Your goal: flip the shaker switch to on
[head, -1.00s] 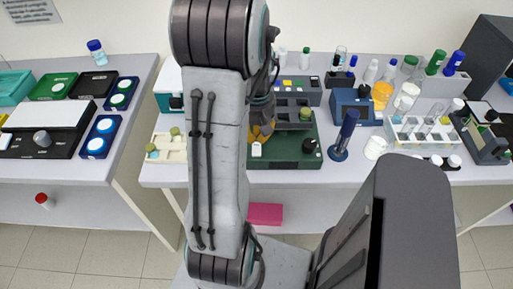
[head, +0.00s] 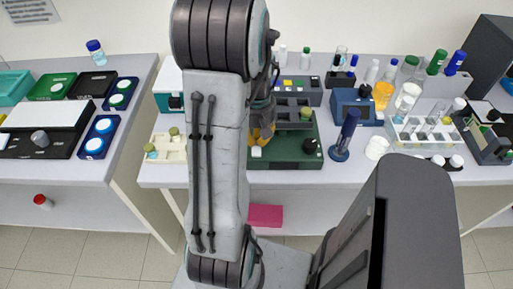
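My gripper (head: 262,142) is low over a dark green box (head: 290,160) at the front of the middle bench, largely hidden behind my own arm. Its yellow fingers show beside the arm link, but the gap between them is not clear. A small white part (head: 256,152) on the green box shows just below the fingers; whether they touch it is unclear. It may be the switch, but no label or position is readable. A black knob (head: 309,146) stands on the box's right end.
A blue-handled upright tool (head: 346,135) stands right of the green box. A grey rack (head: 297,93) is behind it, and a cream tray (head: 168,148) is left of my arm. A black unit with a white top (head: 45,115) sits on the left bench.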

